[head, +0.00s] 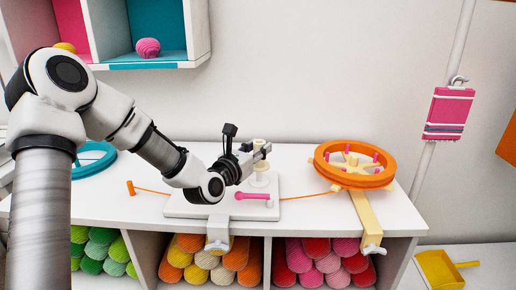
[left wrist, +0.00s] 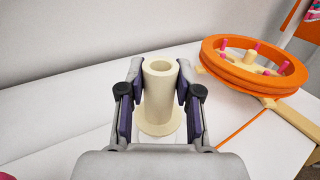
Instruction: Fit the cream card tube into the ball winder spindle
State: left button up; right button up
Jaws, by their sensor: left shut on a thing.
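The cream card tube (head: 259,145) is upright between the fingers of my left gripper (head: 256,153), which is shut on it. In the left wrist view the tube (left wrist: 160,98) shows its open top, with a finger on each side. The ball winder (head: 183,207) is a white base clamped to the counter's front edge, with a pink crank (head: 253,196). A round cream flange (left wrist: 162,129) shows directly below the tube. The tube is over the winder's spindle; whether its lower end is around the spindle is hidden. My right gripper is out of view.
An orange wheel (head: 349,176) with pink pegs stands to the right on a cream clamp arm. An orange strand (head: 310,195) runs from it towards the winder. A teal ring (head: 92,170) lies at left. Cubbies below hold coloured rolls.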

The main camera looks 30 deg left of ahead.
pick_arm(q)
jog(key=shift+f+b, duration=1.05)
jog(key=shift+f, duration=0.2)
jog(key=o, duration=0.9)
jog(key=shift+r, duration=0.1)
jog(key=shift+s, duration=0.1)
jog(key=s, duration=0.6)
jog(key=shift+s, duration=0.4)
jog(key=shift+s+d, duration=0.15)
jog(key=shift+s, duration=0.15)
